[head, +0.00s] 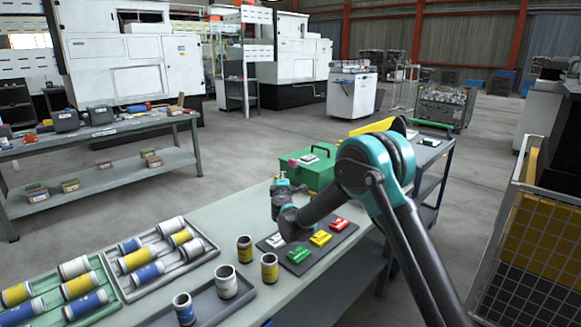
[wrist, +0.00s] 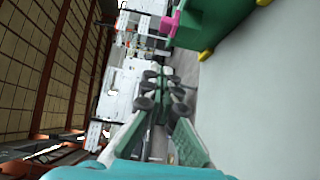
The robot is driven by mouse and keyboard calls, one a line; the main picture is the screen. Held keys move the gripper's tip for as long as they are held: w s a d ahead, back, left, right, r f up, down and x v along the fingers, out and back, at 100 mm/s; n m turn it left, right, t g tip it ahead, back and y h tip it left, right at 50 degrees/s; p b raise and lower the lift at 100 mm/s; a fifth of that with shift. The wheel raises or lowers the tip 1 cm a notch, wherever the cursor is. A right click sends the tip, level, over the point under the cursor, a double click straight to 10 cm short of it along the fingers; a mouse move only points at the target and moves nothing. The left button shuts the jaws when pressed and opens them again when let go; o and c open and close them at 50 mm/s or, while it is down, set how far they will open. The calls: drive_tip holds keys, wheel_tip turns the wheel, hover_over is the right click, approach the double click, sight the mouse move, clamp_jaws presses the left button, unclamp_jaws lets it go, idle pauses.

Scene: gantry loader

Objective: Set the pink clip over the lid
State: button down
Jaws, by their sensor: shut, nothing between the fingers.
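A green box (head: 318,178) with a dark handle stands at the far end of the long bench, its green lid on top. The small pink clip (head: 293,163) shows at the box's left upper edge; I cannot tell whether it is over the lid. In the wrist view the pink clip (wrist: 171,25) shows at the edge of the green box (wrist: 205,22), ahead and to the right of the fingers. My gripper (head: 280,179) is just left of the box, partly hidden by my wrist. In the wrist view my gripper (wrist: 165,78) is shut and empty.
A dark tray (head: 322,262) with white, green, yellow and red pieces lies on the bench nearer me. Several cans and trays of cylinders (head: 160,258) fill the near left. A blue cart (head: 430,170) stands right of the box. Bare bench (head: 225,212) lies left of my gripper.

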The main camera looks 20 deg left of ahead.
sight(294, 162)
drive_tip(key=shift+w+d+x, duration=0.2)
drive_tip(key=shift+d+x, duration=0.25)
drive_tip(key=shift+x, duration=1.7)
drive_tip(key=shift+w+d+x, duration=0.15)
drive_tip(key=shift+d+x, duration=0.25)
drive_tip(key=shift+x, duration=1.7)
drive_tip(key=shift+w+d+x, duration=0.2)
drive_tip(key=shift+d+x, duration=0.25)
drive_tip(key=shift+x, duration=1.7)
drive_tip(key=shift+w, duration=0.1)
drive_tip(key=w, duration=0.1)
drive_tip(key=w+d, duration=0.1)
drive_tip(key=shift+w+d, duration=0.1)
drive_tip(key=shift+w, duration=0.15)
